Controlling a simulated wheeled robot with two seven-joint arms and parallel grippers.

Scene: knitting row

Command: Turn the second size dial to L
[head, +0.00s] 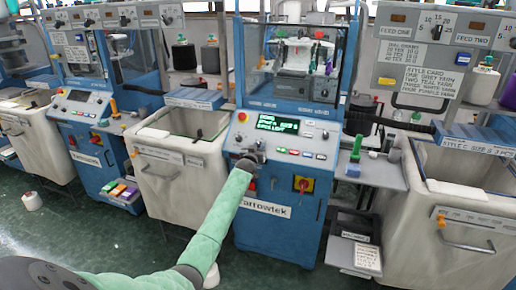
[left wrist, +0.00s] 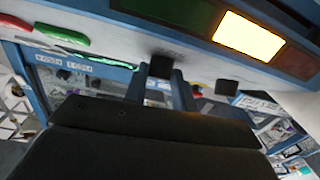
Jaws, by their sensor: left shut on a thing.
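My left gripper (head: 246,164) is at the lower left of the blue middle machine's sloping control panel (head: 285,143). In the left wrist view my left gripper (left wrist: 163,78) is shut on a small dark square dial (left wrist: 160,66) on the pale panel face. A second dark knob (left wrist: 227,87) stands apart to its right. The dial's marks are too small to read, so its setting cannot be told. My right gripper is not in view.
A green-lit display (head: 277,124) is above the panel's buttons. In the left wrist view, a lit yellow lamp (left wrist: 248,36) is near the gripper. Cream bins (head: 180,165) flank the machine. A grey shelf (head: 378,172) juts out at right.

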